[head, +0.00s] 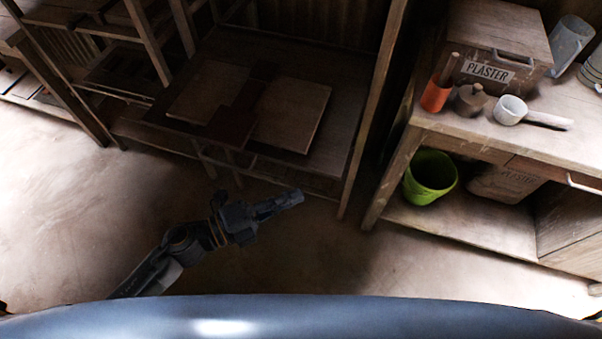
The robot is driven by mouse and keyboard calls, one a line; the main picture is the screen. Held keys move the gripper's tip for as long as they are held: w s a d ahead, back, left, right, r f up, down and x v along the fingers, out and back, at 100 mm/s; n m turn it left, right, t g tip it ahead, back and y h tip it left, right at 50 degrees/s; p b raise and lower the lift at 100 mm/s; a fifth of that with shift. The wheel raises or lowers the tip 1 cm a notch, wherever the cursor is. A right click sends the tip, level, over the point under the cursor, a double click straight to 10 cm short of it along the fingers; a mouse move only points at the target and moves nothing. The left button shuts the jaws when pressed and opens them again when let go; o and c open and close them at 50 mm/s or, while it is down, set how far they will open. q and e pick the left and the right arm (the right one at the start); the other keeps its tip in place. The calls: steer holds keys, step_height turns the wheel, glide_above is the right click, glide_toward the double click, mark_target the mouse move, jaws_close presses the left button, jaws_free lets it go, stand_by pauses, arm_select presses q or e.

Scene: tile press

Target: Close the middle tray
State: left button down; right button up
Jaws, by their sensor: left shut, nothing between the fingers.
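A dark wooden tray (240,137) sits in the wooden rack at the centre of the head view, with flat square tiles (290,115) on it. It appears to stick out of the rack toward me. A handle-like bar (225,163) shows below its front edge. I cannot tell for certain that this is the middle tray. My left gripper (297,196) is shut and empty. My right gripper is out of view.
A rack post (375,110) stands right of the tray. A workbench (450,123) at the right holds a plaster box (495,40), an orange cup (436,95) and a white scoop (510,110). A green bucket (430,178) stands on its lower shelf. The floor (70,210) at left is clear.

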arm_select(q)
steer(key=w+d, duration=0.2)
steer(key=w, duration=0.1)
steer(key=shift+w+p, duration=0.2)
steer(key=shift+p, duration=0.15)
steer(key=shift+w, duration=0.45)
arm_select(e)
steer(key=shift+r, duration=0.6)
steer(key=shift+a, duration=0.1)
